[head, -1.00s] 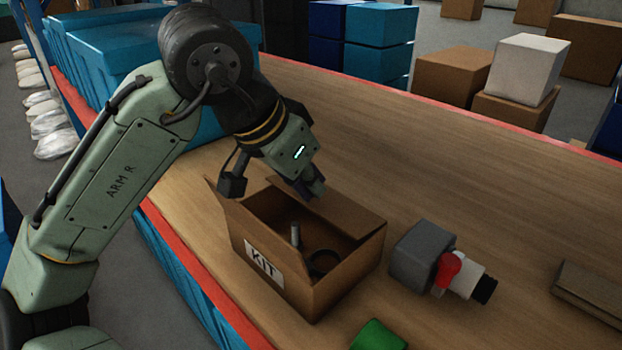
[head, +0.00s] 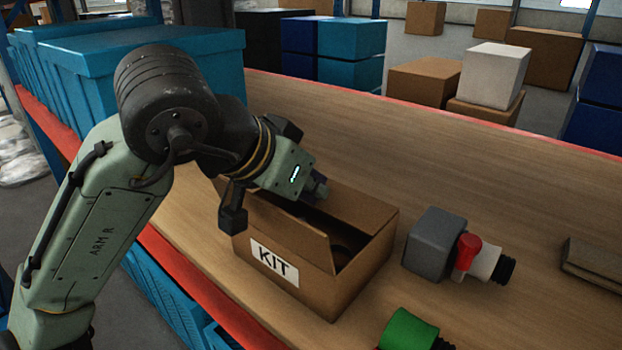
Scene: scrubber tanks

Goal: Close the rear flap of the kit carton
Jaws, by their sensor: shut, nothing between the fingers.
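The brown kit carton (head: 262,290), with a white KIT label, stands open on the wooden bench in the head view. Its rear flap (head: 362,207) slants inward over the back of the opening, with a dark gap in front of it. A near-side panel (head: 285,225) rises along the label side. My gripper (head: 318,190) is shut and empty, over the far-left part of the carton beside the rear flap. I cannot tell if it touches the flap. My wrist hides the carton's left rear corner, and most of the contents are hidden.
A grey block-shaped part with a red and white fitting (head: 468,255) lies right of the carton. A green cylinder (head: 408,330) is in front, and a flat brown box (head: 597,262) is at right. Blue bins (head: 140,65) line the left. The bench (head: 430,165) behind is clear.

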